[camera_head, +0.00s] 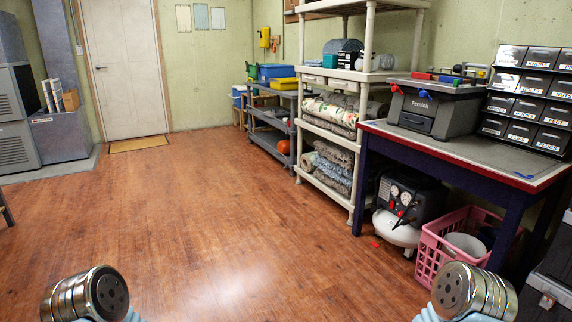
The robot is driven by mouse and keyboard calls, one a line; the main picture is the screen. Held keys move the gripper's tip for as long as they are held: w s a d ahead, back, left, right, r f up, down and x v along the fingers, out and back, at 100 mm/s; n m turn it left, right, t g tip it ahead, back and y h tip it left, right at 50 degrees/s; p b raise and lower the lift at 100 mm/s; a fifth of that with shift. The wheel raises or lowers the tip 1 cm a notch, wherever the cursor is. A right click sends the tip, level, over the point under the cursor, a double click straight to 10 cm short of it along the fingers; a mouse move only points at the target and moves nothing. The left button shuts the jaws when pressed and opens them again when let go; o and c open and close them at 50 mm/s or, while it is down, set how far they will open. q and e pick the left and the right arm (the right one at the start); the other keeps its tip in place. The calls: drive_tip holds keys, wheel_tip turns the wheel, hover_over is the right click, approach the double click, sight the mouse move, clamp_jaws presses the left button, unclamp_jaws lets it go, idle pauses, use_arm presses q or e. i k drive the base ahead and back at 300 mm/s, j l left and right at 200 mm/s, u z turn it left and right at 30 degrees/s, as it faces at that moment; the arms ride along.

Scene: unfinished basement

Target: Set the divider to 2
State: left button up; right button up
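I cannot make out anything that is plainly a divider in this view. A dark grey machine with a lettered front (435,106) stands on the workbench (465,150) at the right, with red, blue and green items on its top. A cabinet of black labelled drawers (528,97) stands to its right on the same bench. Round metal parts of my two arms show at the bottom left and bottom right, well short of the bench. No gripper fingers show on either side.
Under the bench are a compressor (408,200) and a pink crate (450,240). A shelf rack (352,103) with rolled rugs stands left of the bench, with a low grey shelf (268,115) beyond. A closed door (124,69) is at the back. The wooden floor (190,220) is clear in the middle.

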sight(291, 83)
drive_tip(key=i, duration=1.55)
drive_tip(key=i+j, duration=0.1)
drive_tip(key=i, duration=1.45)
drive_tip(key=i+z, duration=0.1)
drive_tip(key=i, duration=1.4)
